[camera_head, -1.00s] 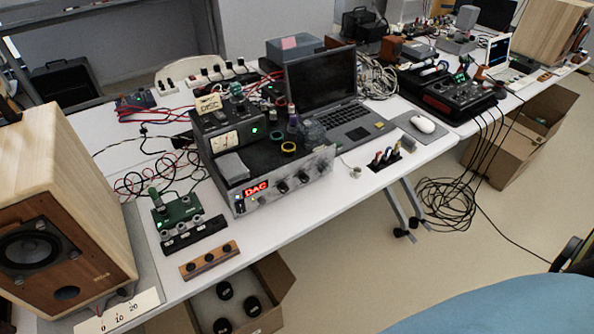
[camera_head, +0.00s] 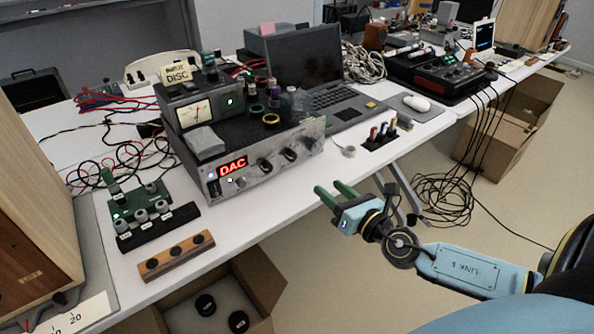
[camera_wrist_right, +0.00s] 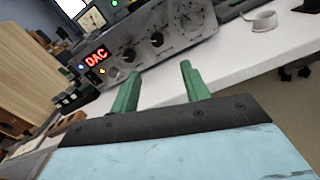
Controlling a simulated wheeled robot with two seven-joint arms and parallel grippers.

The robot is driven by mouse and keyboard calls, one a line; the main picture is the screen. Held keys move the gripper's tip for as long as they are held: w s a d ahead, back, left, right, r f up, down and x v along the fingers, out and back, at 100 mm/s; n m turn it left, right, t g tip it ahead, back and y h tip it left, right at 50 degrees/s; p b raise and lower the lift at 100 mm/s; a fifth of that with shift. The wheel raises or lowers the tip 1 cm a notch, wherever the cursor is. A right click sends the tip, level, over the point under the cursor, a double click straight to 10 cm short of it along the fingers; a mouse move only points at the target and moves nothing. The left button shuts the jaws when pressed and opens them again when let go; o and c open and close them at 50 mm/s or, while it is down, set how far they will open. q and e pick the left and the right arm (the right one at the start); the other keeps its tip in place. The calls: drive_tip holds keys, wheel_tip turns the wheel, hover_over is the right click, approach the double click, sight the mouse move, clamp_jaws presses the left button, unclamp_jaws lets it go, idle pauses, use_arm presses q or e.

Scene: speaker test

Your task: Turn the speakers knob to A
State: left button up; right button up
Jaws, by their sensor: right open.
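The silver amplifier (camera_head: 250,172) with a red DAC display stands on the white table. Its front has several dark knobs, among them a left knob (camera_head: 266,166), a middle knob (camera_head: 289,155) and a right knob (camera_head: 310,143). Their labels are too small to read, so I cannot tell which is the speakers knob or where it points. My right gripper (camera_head: 330,188) is open and empty, in front of the amplifier's right part and apart from it. In the right wrist view, its green fingers (camera_wrist_right: 160,75) point toward the amplifier front (camera_wrist_right: 145,50). My left gripper is not in view.
A laptop (camera_head: 300,60) stands behind the amplifier. A tape roll (camera_head: 348,151) and a dark holder with coloured plugs (camera_head: 382,138) lie to its right. A wooden block (camera_head: 176,256) and a green board (camera_head: 140,205) are left. A cardboard box (camera_head: 262,290) sits below the table edge.

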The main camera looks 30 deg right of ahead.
sight(293, 158)
drive_tip(key=w, duration=0.9)
drive_tip(key=w+a, duration=0.1)
drive_tip(key=w, duration=0.3)
drive_tip(key=shift+w+a+r, duration=0.1)
drive_tip(key=shift+w+r, duration=0.05)
drive_tip(key=shift+r, duration=0.1)
drive_tip(key=c, duration=1)
